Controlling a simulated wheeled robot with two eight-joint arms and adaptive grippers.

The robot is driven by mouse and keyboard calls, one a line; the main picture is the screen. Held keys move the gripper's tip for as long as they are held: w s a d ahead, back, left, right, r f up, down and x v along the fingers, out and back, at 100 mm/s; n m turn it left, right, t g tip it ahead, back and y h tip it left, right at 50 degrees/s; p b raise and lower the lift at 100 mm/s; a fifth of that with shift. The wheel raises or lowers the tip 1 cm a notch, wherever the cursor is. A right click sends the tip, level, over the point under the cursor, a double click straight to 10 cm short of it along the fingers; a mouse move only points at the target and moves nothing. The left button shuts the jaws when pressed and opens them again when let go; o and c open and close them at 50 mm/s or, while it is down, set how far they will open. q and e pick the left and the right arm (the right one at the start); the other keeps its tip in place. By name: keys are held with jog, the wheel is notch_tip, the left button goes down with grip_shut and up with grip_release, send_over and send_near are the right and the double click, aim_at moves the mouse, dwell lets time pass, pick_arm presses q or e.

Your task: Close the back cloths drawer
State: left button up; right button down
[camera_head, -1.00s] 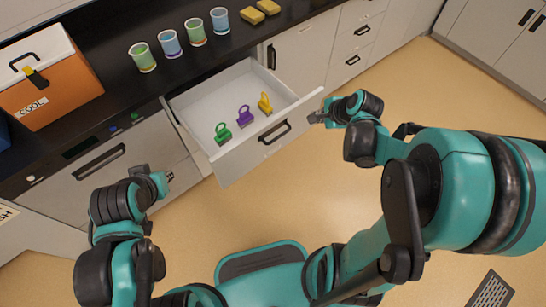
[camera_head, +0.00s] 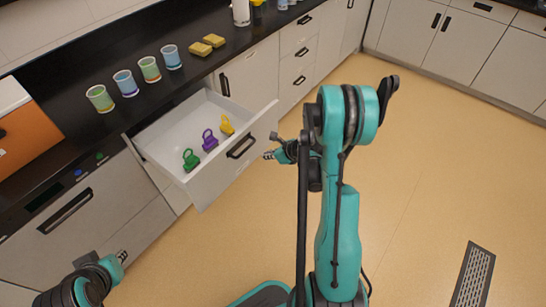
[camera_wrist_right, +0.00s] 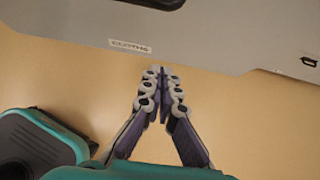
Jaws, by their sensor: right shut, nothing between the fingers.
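The cloths drawer (camera_head: 222,180) is pulled out from the counter, with a dark bar handle (camera_head: 240,147) on its front. Its "CLOTHS" label (camera_wrist_right: 130,46) shows in the right wrist view. Inside sit a green (camera_head: 191,160), a purple (camera_head: 209,141) and a yellow (camera_head: 227,126) padlock-shaped object. My right gripper (camera_head: 270,155) is shut and empty, just in front of the drawer's right part and apart from the handle. In the right wrist view its fingertips (camera_wrist_right: 162,78) point at the drawer front below the label. My left gripper (camera_head: 121,256) is low at left, its fingers too small to read.
On the dark counter stand several cups (camera_head: 124,82), yellow sponges (camera_head: 207,44) and an orange cooler (camera_head: 25,130). A closed cabinet front with a handle (camera_head: 64,211) lies left of the drawer. The floor (camera_head: 420,170) at right is open, with a grey grate (camera_head: 474,275).

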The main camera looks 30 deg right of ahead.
aim_at(250, 152)
jog(key=w, duration=0.1)
jog(key=w+a+f+b, duration=0.1)
jog(key=w, duration=0.1)
jog(key=w+f, duration=0.1)
jog(key=shift+w+a, duration=0.35)
jog(key=shift+a, duration=0.05)
jog(key=shift+w+a+b, duration=0.1)
jog(key=shift+w+b, duration=0.2)
jog(key=shift+w, duration=0.15)
